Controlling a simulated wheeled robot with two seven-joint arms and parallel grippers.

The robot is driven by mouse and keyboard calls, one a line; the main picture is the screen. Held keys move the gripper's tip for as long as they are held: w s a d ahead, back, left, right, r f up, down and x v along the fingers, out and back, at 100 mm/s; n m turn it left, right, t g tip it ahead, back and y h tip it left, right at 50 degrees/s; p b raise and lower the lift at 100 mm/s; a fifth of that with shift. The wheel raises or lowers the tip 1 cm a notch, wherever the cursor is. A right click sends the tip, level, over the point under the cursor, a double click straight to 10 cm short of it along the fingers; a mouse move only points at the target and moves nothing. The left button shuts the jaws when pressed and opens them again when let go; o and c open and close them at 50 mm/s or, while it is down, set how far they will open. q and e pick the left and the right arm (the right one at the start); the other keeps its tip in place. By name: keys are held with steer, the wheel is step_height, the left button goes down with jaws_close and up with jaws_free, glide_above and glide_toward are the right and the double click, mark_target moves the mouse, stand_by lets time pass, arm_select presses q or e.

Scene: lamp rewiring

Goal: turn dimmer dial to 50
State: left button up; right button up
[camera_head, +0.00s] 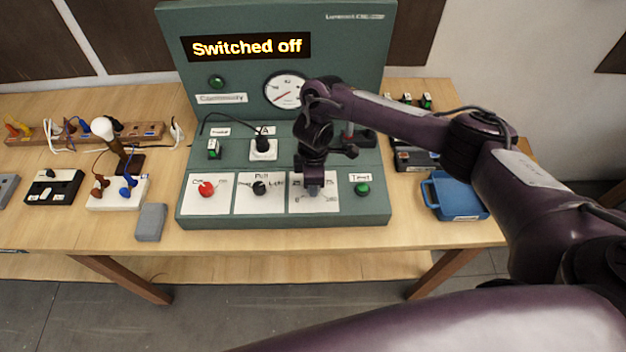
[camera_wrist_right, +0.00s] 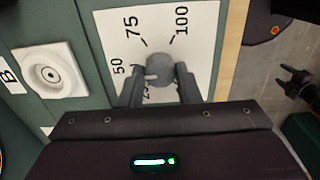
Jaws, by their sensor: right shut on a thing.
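The dimmer dial is a round grey knob (camera_wrist_right: 155,70) on a white plate marked 25, 50, 75 and 100, seen in the right wrist view. My right gripper (camera_wrist_right: 160,85) is shut on the knob, one finger on each side. A light pointer on the knob faces roughly the 50 side; its exact reading is hard to tell. In the head view my right gripper (camera_head: 313,190) comes down over the dial plate (camera_head: 299,207) and hides the knob. A dark two-pronged shape at the right wrist view's edge appears to be my left gripper (camera_wrist_right: 284,79), prongs apart.
The green console's display (camera_head: 247,47) reads "Switched off". A red knob (camera_head: 206,189) and a black knob (camera_head: 260,188) sit left of the dial, a green button (camera_head: 362,189) right of it. A blue box (camera_head: 458,196) stands to the right, a grey block (camera_head: 150,221) to the left.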

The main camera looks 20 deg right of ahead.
steer(key=shift+d, duration=0.1)
stand_by(0.3)
steer(key=o, duration=1)
step_height(320, 180, up, 8)
steer(key=shift+f, duration=0.1)
stand_by(0.4)
